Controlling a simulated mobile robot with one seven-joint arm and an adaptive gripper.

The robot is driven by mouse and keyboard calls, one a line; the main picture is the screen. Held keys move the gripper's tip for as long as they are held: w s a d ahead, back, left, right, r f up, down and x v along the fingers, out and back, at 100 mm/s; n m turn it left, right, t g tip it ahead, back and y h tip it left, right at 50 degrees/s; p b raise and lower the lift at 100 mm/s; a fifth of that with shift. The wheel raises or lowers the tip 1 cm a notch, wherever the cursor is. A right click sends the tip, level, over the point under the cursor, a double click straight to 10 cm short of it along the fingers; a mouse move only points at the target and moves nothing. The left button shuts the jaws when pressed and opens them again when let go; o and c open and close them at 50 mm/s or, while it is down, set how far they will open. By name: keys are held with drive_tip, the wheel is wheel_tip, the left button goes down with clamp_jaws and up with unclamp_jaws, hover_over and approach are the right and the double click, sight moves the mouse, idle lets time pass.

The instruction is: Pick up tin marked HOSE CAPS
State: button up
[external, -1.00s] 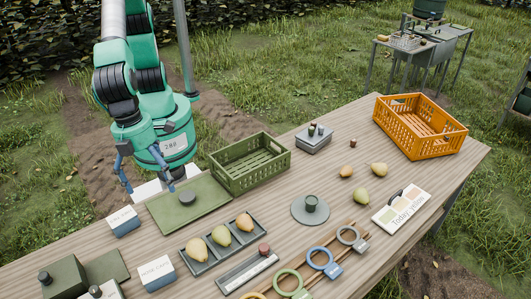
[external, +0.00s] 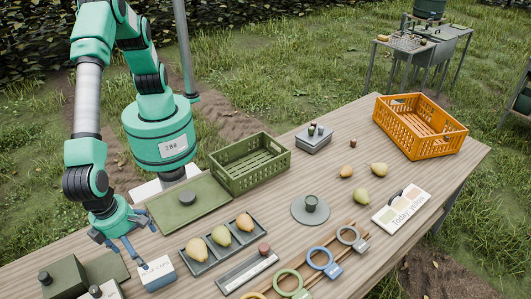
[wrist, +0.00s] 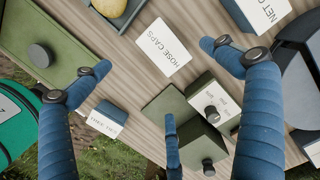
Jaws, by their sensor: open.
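The tin marked HOSE CAPS (external: 158,275) stands on the table near its front left edge, a blue box with a white top. In the wrist view its white lettered top (wrist: 163,47) lies between my spread fingers. My gripper (external: 133,251) is open and empty, with blue fingers pointing down just above and beside this tin at its upper left. The fingers also show in the wrist view (wrist: 155,78), with one on the left and two to the right and below. I cannot tell whether any finger touches the tin.
Another white-topped tin (wrist: 110,118) stands close to the left finger. A green box with a knob (external: 66,277) is left of the HOSE CAPS tin. A tray of pears (external: 205,264) and a green board (external: 160,214) are to its right and behind. A green crate (external: 250,178) stands farther back.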

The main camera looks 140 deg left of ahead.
sight(153, 265)
drive_tip(key=shift+f, duration=0.1)
drive_tip(key=shift+a+f+b, duration=0.2)
drive_tip(key=shift+f+b, duration=0.05)
drive_tip(key=shift+f, duration=1.15)
drive_tip(key=shift+a+f+b, duration=0.25)
drive_tip(key=shift+f, duration=1.1)
drive_tip(key=shift+a+f+b, duration=0.2)
drive_tip(key=shift+f+b, duration=0.05)
drive_tip(key=shift+f, duration=1.15)
drive_tip(key=shift+f, duration=0.1)
drive_tip(key=shift+a+f+b, duration=0.2)
drive_tip(key=shift+f+b, duration=0.2)
drive_tip(key=shift+f, duration=0.85)
drive_tip(key=shift+a+f+b, duration=0.15)
drive_tip(key=shift+f+b, duration=0.25)
drive_tip(key=shift+f, duration=0.85)
drive_tip(key=shift+c, duration=0.5)
drive_tip(key=c, duration=1.4)
drive_tip(key=shift+r, duration=0.1)
